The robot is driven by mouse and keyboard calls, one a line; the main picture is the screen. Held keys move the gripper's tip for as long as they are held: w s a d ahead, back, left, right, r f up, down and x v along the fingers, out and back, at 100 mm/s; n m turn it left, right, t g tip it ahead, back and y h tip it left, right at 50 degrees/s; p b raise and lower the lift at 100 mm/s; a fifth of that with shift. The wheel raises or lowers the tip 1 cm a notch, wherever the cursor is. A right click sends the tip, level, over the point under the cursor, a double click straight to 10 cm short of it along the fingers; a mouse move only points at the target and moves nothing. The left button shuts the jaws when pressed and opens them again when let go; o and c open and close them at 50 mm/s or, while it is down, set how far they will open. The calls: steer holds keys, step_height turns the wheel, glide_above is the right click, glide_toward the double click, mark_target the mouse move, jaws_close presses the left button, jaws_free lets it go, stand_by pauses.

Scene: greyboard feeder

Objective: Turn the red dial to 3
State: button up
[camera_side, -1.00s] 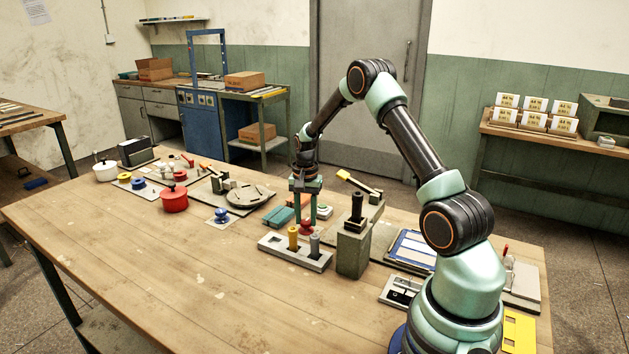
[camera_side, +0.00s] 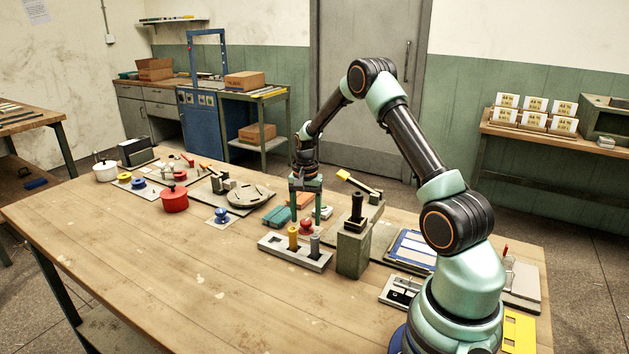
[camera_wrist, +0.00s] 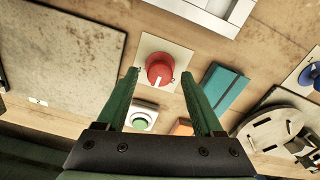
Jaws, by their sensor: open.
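The red dial (camera_wrist: 160,66) sits on a pale square plate in the wrist view. Its white pointer points down in that picture, toward my gripper's base. Small marks stand around it, too small to read surely. In the side view the red dial (camera_side: 306,226) is below and between my gripper's fingers. My gripper (camera_side: 305,213) is open, pointing down, with a finger on either side of the dial and nothing held. In the wrist view the fingers of my gripper (camera_wrist: 160,74) are apart from the dial.
A teal block (camera_wrist: 223,89) lies right of the dial and a green button (camera_wrist: 141,121) lies below it. A grey holder (camera_side: 285,253) with yellow and grey pegs stands in front. A grey block with a black handle (camera_side: 353,248) stands right. The front table is clear.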

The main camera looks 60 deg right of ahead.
mark_target(306, 221)
step_height(306, 221, up, 12)
stand_by(0.4)
steer(key=shift+f, duration=0.1)
steer(key=s+a+r+n+t, duration=0.35)
steer(key=a+r+n, duration=0.5)
steer(key=a, duration=0.65)
steer(key=s+a+r+n+t, duration=0.2)
steer(key=s+a+n, duration=0.4)
steer(key=s+a, duration=0.3)
steer(key=shift+s+a, duration=0.25)
steer(key=shift+a, duration=0.5)
steer(key=shift+r+n, duration=0.1)
steer(key=shift+n, duration=0.15)
